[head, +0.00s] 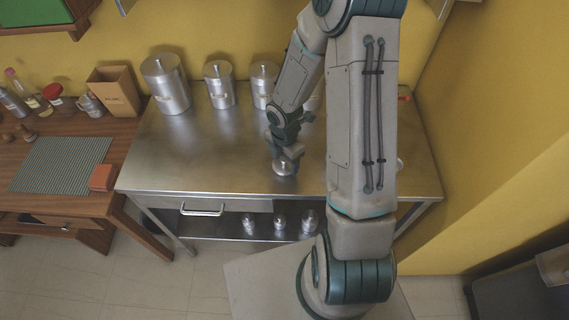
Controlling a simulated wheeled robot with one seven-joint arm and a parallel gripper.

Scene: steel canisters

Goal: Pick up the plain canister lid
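A steel lid (285,170) lies on the steel table (215,160), near its middle. It is round and silvery. I cannot tell from this far whether it is plain. My gripper (287,157) points down right over the lid, with its fingertips at the lid's top. The gripper hides the lid's knob, and I cannot tell whether the fingers are closed on it. Lidded steel canisters stand along the back: a large one (166,88), a smaller one (219,88) and another (263,88). One more is mostly hidden behind my arm.
Several small steel canisters (280,223) stand on the lower shelf. A wooden table (130,125) at the left holds a striped mat (62,165), an orange block (102,177), bottles and a tan box (115,92). My arm hides the table's right part. The tabletop left of the lid is clear.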

